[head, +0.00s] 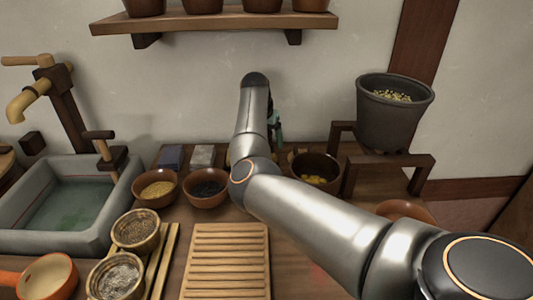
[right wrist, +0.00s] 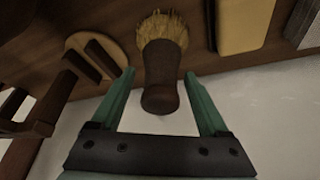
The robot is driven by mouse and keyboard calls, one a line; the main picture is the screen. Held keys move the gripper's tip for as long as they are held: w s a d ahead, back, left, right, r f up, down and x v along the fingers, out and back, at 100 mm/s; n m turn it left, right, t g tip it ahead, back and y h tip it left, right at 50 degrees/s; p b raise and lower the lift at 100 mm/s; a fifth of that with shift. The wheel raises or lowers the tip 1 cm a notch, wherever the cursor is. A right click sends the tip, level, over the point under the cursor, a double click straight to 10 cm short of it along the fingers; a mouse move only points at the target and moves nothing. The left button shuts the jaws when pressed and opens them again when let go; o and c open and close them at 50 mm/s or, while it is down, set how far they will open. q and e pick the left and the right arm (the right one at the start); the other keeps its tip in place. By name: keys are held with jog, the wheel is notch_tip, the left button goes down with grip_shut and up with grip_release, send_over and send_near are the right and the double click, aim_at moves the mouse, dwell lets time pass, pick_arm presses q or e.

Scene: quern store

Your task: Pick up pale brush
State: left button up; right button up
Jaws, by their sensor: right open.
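A brush (right wrist: 160,75) with pale straw-coloured bristles and a dark brown rounded handle shows in the right wrist view. Its handle end lies between the two green fingers of my right gripper (right wrist: 159,74), with a gap on each side. The right gripper is open and holds nothing. In the head view only a small green part of this gripper (head: 276,126) shows behind my right arm, near the wall at the back of the counter. The brush is hidden by the arm in the head view. My left gripper is not in view.
A yellow block (right wrist: 243,25) lies beside the brush, and a round wooden piece (right wrist: 88,48) is on its other side. A dark wooden stand (head: 423,162) carries a pot (head: 393,120). Bowls, a slatted rack (head: 228,262) and a stone basin (head: 85,243) crowd the counter.

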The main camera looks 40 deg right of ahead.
grip_shut()
dwell(0.6)
